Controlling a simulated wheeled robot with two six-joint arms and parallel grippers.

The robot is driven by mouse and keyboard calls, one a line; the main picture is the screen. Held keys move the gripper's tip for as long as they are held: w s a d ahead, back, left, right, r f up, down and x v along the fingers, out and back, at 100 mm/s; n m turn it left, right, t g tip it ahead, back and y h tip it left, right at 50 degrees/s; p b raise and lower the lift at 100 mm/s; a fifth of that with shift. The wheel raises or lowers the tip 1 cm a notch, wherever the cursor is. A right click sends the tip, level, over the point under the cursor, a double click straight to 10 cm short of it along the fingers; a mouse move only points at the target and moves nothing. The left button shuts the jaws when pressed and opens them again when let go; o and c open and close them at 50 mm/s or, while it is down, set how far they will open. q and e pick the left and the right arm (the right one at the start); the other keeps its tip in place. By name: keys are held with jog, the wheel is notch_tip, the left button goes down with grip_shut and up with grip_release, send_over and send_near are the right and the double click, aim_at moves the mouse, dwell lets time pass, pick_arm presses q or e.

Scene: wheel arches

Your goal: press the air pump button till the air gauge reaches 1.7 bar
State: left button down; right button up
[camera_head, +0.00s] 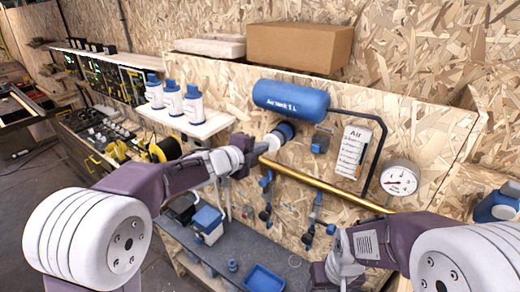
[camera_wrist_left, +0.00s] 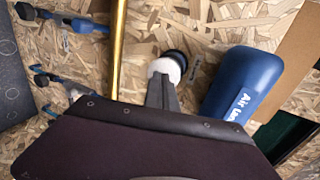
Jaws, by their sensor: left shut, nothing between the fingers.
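The air pump button is a white cylinder (camera_head: 268,143) with a dark blue collar (camera_head: 286,130), on the wood panel below the blue air tank (camera_head: 290,98). In the left wrist view the white button (camera_wrist_left: 166,65) lies straight beyond my fingers. My left gripper (camera_head: 256,151) is shut and empty, its tips (camera_wrist_left: 160,80) at the button's front; I cannot tell whether they touch. The round white air gauge (camera_head: 399,178) has a red mark, but its reading is too small to tell. My right gripper is low in the head view, mostly hidden by its wrist.
A brass pipe (camera_head: 320,185) runs just below the button. Blue valves (camera_head: 266,205) hang under it. A grey shelf (camera_head: 240,250) holds a blue tray (camera_head: 264,279). White bottles (camera_head: 193,104) stand on a ledge at left. A cardboard box (camera_head: 298,46) sits above the tank.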

aim_at(270, 142)
pick_arm(q)
jog(key=w+d+p, duration=0.1)
jog(key=w+d, duration=0.1)
jog(key=shift+w+d+r, duration=0.1)
jog(key=shift+w, duration=0.3)
jog(key=shift+s+a+b, duration=0.25)
jog(key=shift+s+a, duration=0.3)
jog(key=shift+s, duration=0.2)
jog(key=shift+s+a+b, duration=0.2)
jog(key=shift+s+a, duration=0.35)
jog(key=shift+s, duration=0.15)
jog(key=shift+w+d+p, duration=0.35)
jog(key=shift+w+d, duration=0.2)
jog(key=shift+w, duration=0.2)
jog(key=shift+w+d+p, duration=0.3)
jog(key=shift+w+d, duration=0.25)
jog(key=shift+w, duration=0.15)
jog(key=shift+s+a+b, duration=0.35)
jog(key=shift+s+a, duration=0.2)
jog(key=shift+s, duration=0.2)
jog(key=shift+s+a+b, duration=0.3)
jog(key=shift+s+a, duration=0.25)
jog(key=shift+s, duration=0.15)
